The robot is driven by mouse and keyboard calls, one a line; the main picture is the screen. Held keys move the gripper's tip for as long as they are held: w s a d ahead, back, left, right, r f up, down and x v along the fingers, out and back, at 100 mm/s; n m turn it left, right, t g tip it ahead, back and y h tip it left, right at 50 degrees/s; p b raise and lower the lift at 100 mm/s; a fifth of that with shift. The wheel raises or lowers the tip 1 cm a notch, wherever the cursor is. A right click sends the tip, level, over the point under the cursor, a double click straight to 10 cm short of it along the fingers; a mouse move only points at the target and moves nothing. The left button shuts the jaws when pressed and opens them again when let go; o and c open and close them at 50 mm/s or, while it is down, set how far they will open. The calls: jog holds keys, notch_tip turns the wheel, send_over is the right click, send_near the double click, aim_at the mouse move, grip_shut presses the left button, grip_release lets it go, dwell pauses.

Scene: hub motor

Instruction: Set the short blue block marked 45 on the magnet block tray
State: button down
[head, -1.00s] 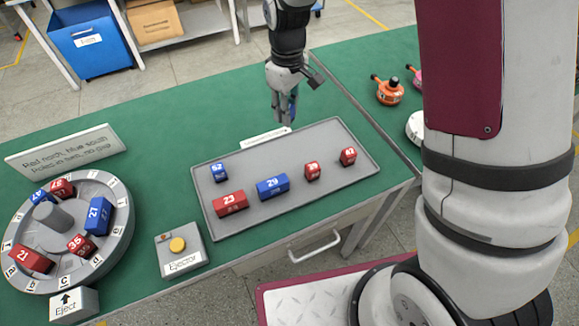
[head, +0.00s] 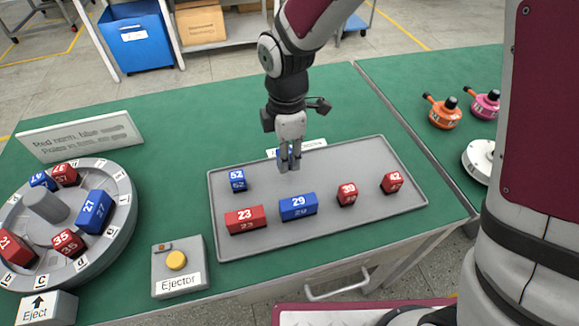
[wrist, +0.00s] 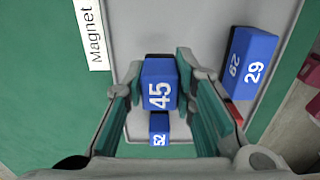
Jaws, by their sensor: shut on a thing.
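The short blue block marked 45 (wrist: 159,85) is between the fingers of my gripper (wrist: 160,100) in the wrist view. My gripper (head: 289,166) is shut on it and points down over the back part of the grey magnet block tray (head: 402,208) in the head view. There the fingers hide most of the block. The wrist view shows tray floor below it, but I cannot tell the exact height. On the tray are a blue block marked 52 (head: 237,180), a blue block marked 29 (head: 298,207), and red blocks marked 23 (head: 245,219), 39 (head: 347,194) and 42 (head: 392,183).
A round fixture (head: 122,222) holding red and blue blocks stands at the left, with a yellow-button ejector box (head: 178,266) beside it. A label plate (head: 310,146) is at the tray's back edge. Bare tray floor lies between block 52 and the back right corner.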

jog(key=shift+f, duration=1.9)
jog(key=shift+f, duration=0.1)
jog(key=c, duration=1.3)
grip_release()
jog(key=shift+b, duration=0.3)
notch_tip(320, 180, up, 12)
jog(key=shift+r+p, duration=0.15)
jog(key=shift+p, duration=0.7)
jog(key=shift+d, duration=0.1)
